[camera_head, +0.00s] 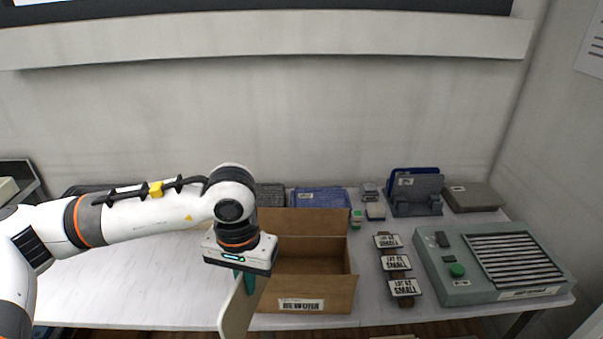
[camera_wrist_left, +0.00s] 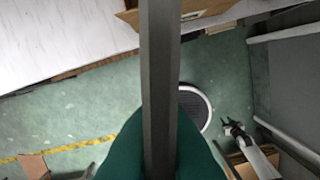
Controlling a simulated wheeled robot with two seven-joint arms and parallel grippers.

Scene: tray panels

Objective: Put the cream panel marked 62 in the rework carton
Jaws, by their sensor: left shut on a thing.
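My left gripper (camera_head: 245,283) is shut on a cream panel (camera_head: 236,314), which hangs tilted below the fingers, just left of the rework carton. No number shows on the panel from here. In the left wrist view the panel (camera_wrist_left: 160,80) is seen edge-on as a grey strip between the green fingers of my left gripper (camera_wrist_left: 160,150). The open brown rework carton (camera_head: 335,292) stands at the table's front edge with its label facing me. The part of its inside that shows looks empty. A piece of it shows at the top of the wrist view (camera_wrist_left: 202,7).
Several "LOT 62 SMALL" signs (camera_head: 395,263) stand right of the carton. Grey and blue trays (camera_head: 320,199) line the back. The white table (camera_head: 130,270) is clear at left.

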